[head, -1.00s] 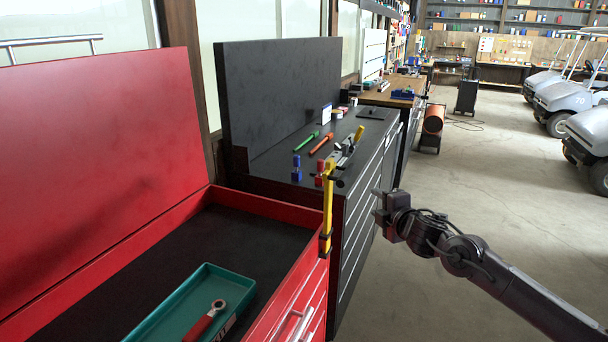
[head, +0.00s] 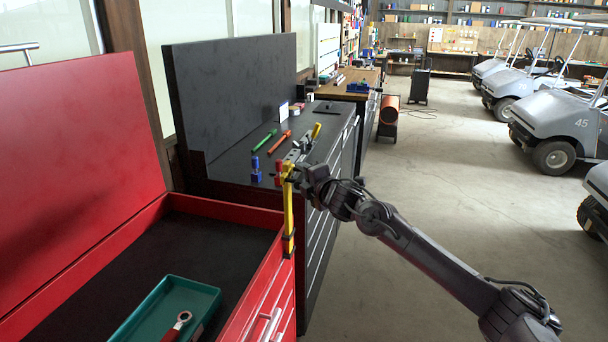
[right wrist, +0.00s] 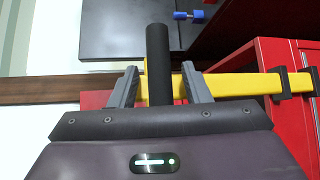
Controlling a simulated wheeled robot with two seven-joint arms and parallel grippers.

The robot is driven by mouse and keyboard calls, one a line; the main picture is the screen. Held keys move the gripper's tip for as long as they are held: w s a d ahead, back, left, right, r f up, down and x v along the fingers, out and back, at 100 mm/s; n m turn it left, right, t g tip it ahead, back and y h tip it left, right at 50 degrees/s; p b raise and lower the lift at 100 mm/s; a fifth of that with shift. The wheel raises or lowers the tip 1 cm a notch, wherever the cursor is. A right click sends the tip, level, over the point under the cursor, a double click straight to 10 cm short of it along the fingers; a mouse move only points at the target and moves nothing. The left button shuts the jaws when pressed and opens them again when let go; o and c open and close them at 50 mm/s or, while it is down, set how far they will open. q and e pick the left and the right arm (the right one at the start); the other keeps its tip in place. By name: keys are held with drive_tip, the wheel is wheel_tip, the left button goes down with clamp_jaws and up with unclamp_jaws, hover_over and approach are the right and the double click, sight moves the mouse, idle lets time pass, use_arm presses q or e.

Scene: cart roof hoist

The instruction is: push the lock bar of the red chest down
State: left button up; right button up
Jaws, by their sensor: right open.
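The red chest (head: 262,290) stands open at the lower left, its lid (head: 80,150) raised. In the right wrist view the bar (right wrist: 240,86) lies across the picture, with dark brackets on the red front. A black round grip (right wrist: 157,55) crosses in front of it. My right gripper (right wrist: 160,88) is open, its fingers on either side of the grip with gaps; it also shows at the bar's top (head: 300,178). My left gripper is out of view.
A teal tray (head: 165,308) with a red-handled wrench (head: 180,325) lies in the chest. A black workbench (head: 230,165) stands just behind, with green and orange tools and a blue item (head: 256,170). Open floor (head: 440,200) and golf carts (head: 565,125) are at right.

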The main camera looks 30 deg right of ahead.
drive_tip(key=shift+w, duration=0.1)
clamp_jaws()
drive_tip(key=shift+f, duration=0.1)
wheel_tip(320, 180, down, 24)
drive_tip(key=b, duration=1.6)
drive_tip(key=shift+r+b, duration=0.2)
drive_tip(key=shift+b, duration=0.1)
unclamp_jaws()
